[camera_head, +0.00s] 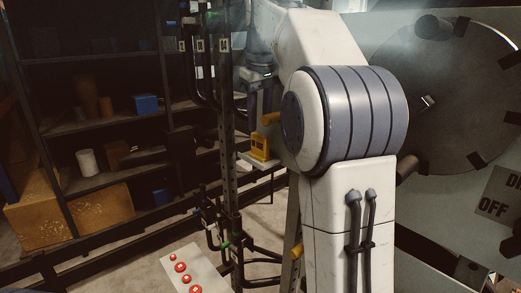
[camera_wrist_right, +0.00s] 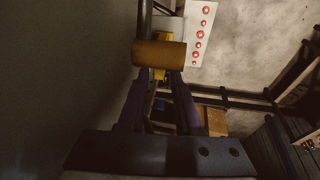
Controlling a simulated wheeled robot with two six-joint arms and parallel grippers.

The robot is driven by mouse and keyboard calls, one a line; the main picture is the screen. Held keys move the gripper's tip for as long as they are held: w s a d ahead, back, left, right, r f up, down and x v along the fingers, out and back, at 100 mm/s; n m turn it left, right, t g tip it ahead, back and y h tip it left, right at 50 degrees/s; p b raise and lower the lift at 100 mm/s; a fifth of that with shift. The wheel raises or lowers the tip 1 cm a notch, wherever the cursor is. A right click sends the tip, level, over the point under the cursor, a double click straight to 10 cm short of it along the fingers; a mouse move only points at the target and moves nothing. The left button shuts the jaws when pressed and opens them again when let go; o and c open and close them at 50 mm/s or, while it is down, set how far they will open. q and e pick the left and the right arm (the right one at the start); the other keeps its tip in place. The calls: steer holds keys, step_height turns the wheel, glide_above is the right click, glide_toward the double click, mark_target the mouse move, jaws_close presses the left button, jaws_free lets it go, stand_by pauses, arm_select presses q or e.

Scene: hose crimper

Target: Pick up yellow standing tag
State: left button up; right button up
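The yellow standing tag (camera_head: 260,148) stands on a small pale shelf (camera_head: 262,163) in the middle of the head view, with dark markings on its face. Whether a finger touches the cylinder, I cannot tell. My left gripper is out of view.
My right arm hides the area right of the tag. A dark upright frame (camera_head: 228,180) with hoses stands left of it. A panel with red buttons (camera_head: 190,270) is below. Dark shelving (camera_head: 90,130) is at left, a large machine disc (camera_head: 450,100) at right.

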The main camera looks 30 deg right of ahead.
mark_target(259, 135)
steer(key=shift+p+x, duration=0.3)
steer(key=shift+x, duration=2.35)
steer(key=shift+s, duration=0.15)
jaws_close()
